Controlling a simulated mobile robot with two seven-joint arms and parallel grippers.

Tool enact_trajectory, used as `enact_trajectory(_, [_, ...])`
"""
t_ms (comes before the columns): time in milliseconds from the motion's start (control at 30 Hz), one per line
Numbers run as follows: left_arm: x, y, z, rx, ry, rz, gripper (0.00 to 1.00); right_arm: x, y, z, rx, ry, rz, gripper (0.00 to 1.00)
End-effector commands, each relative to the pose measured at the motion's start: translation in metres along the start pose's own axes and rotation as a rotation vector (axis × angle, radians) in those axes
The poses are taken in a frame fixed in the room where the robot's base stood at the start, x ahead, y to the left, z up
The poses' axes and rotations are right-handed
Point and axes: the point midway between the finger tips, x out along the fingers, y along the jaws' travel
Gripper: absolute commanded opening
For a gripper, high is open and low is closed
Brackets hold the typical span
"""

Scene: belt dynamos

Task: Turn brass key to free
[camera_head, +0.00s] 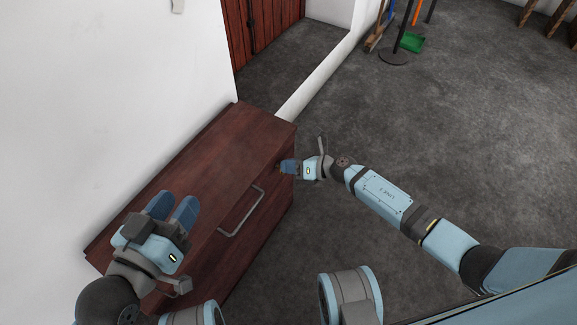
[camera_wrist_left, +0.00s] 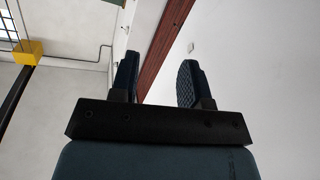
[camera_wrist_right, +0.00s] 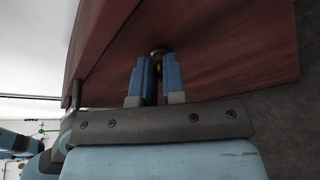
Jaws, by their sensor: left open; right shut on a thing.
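A small brass key (camera_wrist_right: 158,66) shows between the fingertips of my right gripper (camera_wrist_right: 157,72) in the right wrist view, at the face of a dark red wooden cabinet (camera_wrist_right: 215,60). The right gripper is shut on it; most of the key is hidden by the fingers. In the head view the right gripper (camera_head: 288,166) is at the cabinet's front near its far end, and the key cannot be made out. My left gripper (camera_head: 172,208) is open and empty above the cabinet top (camera_head: 190,165). Its spread fingers also show in the left wrist view (camera_wrist_left: 158,80).
A grey bar handle (camera_head: 243,214) sticks out from the cabinet front, nearer than the right gripper. A white wall stands along the cabinet's back. The grey floor to the right is clear up to a green dustpan (camera_head: 412,42) and brooms far back.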

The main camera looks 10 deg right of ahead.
Motion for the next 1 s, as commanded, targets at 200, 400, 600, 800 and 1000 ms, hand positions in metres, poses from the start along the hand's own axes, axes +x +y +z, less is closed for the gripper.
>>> enact_trajectory(200, [0.003,-0.004,-0.004,0.036,0.026,0.0,0.43,0.0,-0.005,-0.001,0.189,0.001,0.077,0.0])
enact_trajectory(400, [0.003,-0.006,-0.006,0.067,0.044,0.0,0.43,0.001,-0.009,-0.003,0.365,0.001,0.149,0.0])
enact_trajectory(600, [0.005,-0.009,-0.008,0.11,0.065,0.0,0.43,0.001,-0.011,-0.004,0.529,0.0,0.218,0.0])
enact_trajectory(800, [0.006,-0.012,-0.007,0.134,0.074,-0.001,0.43,0.002,-0.012,-0.005,0.663,0.0,0.274,0.0])
enact_trajectory(1000, [0.008,-0.013,-0.01,0.15,0.088,-0.002,0.43,0.002,-0.013,-0.006,0.755,0.0,0.312,0.0])
